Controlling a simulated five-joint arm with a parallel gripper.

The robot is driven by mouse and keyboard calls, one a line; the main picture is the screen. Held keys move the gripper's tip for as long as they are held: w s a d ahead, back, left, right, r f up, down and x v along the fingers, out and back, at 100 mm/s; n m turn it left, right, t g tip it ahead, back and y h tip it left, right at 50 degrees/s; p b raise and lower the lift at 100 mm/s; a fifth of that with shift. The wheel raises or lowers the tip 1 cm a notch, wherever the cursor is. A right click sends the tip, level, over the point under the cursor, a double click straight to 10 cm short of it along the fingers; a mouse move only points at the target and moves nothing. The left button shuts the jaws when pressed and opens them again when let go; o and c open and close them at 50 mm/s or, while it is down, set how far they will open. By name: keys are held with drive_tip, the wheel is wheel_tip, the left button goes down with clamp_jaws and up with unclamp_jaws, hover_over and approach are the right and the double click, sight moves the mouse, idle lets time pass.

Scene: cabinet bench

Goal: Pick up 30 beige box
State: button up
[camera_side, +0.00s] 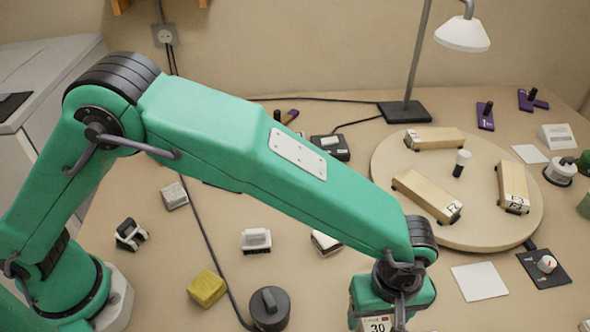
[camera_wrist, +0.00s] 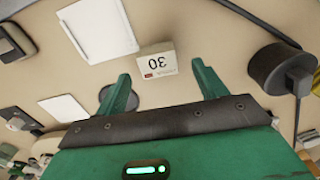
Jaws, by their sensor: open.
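The beige box labelled 30 (camera_wrist: 158,62) shows in the wrist view just beyond and between the two green fingertips of my gripper (camera_wrist: 162,84). Its number appears upside down there. The fingers are apart with nothing between them, and I see no contact with the box. In the side view, the face of the box marked 30 (camera_side: 377,326) shows at the bottom edge, partly cut off and partly hidden by my green wrist.
A round turntable (camera_side: 385,165) holds several longer beige blocks at the right. A dark cylinder (camera_wrist: 272,68) with a cable lies right of the box in the wrist view. A white pad (camera_wrist: 97,28) lies left. A yellow block (camera_side: 206,289) sits at the front.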

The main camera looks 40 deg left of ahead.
sight(377, 323)
drive_tip(key=shift+w+f, duration=0.1)
drive_tip(key=shift+f, duration=2)
drive_tip(key=c, duration=1.1)
drive_tip(key=shift+r, duration=0.15)
drive_tip(key=shift+r, duration=4.9)
